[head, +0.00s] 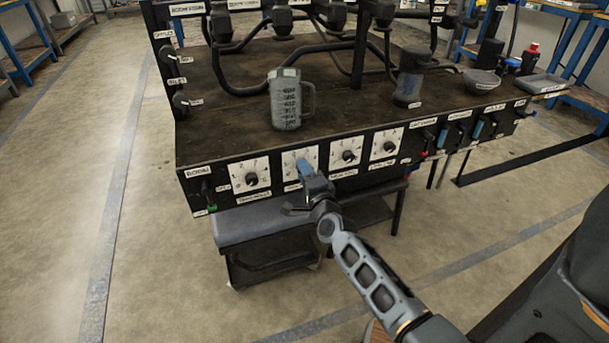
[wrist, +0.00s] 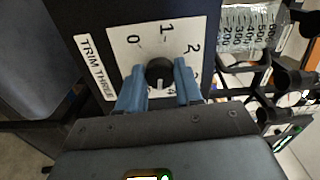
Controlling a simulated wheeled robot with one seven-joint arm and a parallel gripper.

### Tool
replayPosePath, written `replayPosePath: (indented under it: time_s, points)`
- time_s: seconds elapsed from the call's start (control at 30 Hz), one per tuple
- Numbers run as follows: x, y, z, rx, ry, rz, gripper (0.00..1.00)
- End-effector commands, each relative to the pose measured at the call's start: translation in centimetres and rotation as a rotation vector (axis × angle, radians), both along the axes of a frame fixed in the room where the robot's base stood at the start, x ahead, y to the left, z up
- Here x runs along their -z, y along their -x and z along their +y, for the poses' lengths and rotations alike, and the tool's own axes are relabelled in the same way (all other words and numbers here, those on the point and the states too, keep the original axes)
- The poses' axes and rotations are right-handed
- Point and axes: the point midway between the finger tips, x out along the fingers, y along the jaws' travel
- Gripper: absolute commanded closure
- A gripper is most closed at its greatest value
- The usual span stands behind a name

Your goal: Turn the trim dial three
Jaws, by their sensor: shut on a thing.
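The trim three dial shows in the wrist view as a black knob (wrist: 160,72) on a white plate (wrist: 126,42) numbered from 0 upward, beside a label reading TRIM THREE. A pale mark on the knob sits at its lower side, near the 4. My gripper (wrist: 159,76) has its blue fingers on either side of the knob, shut on it. In the head view my gripper (head: 306,170) is at the second dial plate from the left (head: 291,157) on the bench's front panel, and covers much of it. The lower plate is hidden by my gripper.
Other dials flank it, one at left (head: 251,179) and two at right (head: 347,156) (head: 389,146). A grey measuring jug (head: 285,104) stands on the bench top above. Coloured levers (head: 443,137) line the panel's right part. A grey shelf (head: 250,224) sits below.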

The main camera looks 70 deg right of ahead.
Motion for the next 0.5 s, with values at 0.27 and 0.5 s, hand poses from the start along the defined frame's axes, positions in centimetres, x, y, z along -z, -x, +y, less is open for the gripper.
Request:
replayPosePath:
  time_s: [0.27, 0.5]
  points:
    - [0.29, 0.09, 0.08, -0.001, -0.125, -0.138, 0.96]
    - [0.22, 0.08, 0.09, -0.001, -0.182, -0.206, 0.96]
